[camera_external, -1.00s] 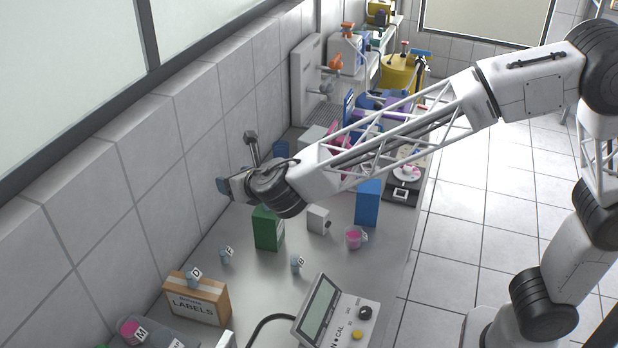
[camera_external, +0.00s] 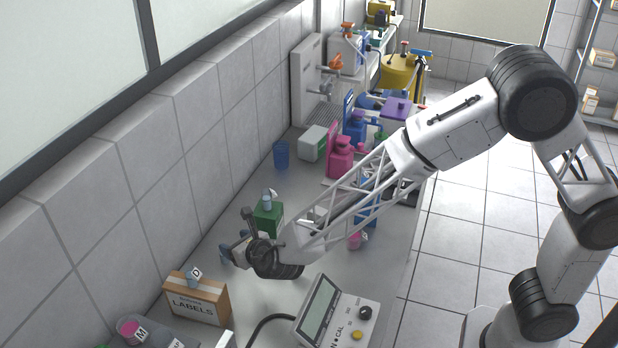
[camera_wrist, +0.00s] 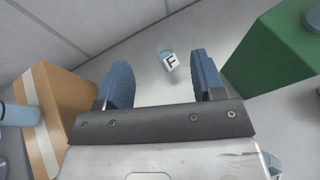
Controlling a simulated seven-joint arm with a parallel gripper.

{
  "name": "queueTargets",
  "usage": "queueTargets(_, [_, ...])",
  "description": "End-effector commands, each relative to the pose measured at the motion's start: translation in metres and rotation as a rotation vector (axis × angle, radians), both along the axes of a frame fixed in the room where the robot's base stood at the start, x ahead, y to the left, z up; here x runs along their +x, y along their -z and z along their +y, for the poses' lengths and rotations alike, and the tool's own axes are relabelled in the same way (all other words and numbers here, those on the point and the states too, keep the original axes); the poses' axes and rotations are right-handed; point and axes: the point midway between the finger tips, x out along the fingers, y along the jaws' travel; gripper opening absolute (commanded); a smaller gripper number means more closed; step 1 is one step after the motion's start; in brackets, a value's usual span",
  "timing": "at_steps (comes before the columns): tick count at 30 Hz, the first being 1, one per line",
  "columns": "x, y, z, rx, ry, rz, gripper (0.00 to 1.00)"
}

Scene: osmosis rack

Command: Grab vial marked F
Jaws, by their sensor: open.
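The vial marked F (camera_wrist: 164,52) is small and light blue, with a white tag bearing a black F. In the wrist view it stands on the grey bench just beyond the fingertips, between them and slightly right of centre. My gripper (camera_wrist: 160,76) is open, its two blue fingers apart and empty. In the external view my gripper (camera_external: 232,251) is low over the bench between the green box and the labels box. The vial marked F cannot be made out there, behind or beside the fingers.
The cardboard labels box (camera_external: 197,300), with the vial marked D (camera_external: 193,277) on top, is close on the left in the wrist view. The green box (camera_wrist: 280,48) is close on the right, with another vial (camera_external: 267,199) on it. The wall runs behind.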

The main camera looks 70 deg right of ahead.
Motion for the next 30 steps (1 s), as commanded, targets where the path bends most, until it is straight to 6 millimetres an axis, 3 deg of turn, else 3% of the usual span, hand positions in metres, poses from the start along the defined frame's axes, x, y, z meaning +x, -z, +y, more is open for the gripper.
queueTargets(1, [0.000, 0.017, 0.000, -0.002, -0.002, 0.004, 0.62])
queueTargets(3, [0.000, 0.032, 0.000, -0.001, -0.001, 0.002, 0.62])
queueTargets(7, [0.000, 0.049, 0.000, 0.000, 0.000, 0.000, 0.62])
queueTargets(20, [0.001, 0.053, -0.001, 0.000, 0.000, -0.001, 0.62])
queueTargets(30, [0.019, 0.061, -0.008, 0.000, 0.001, -0.001, 0.62])
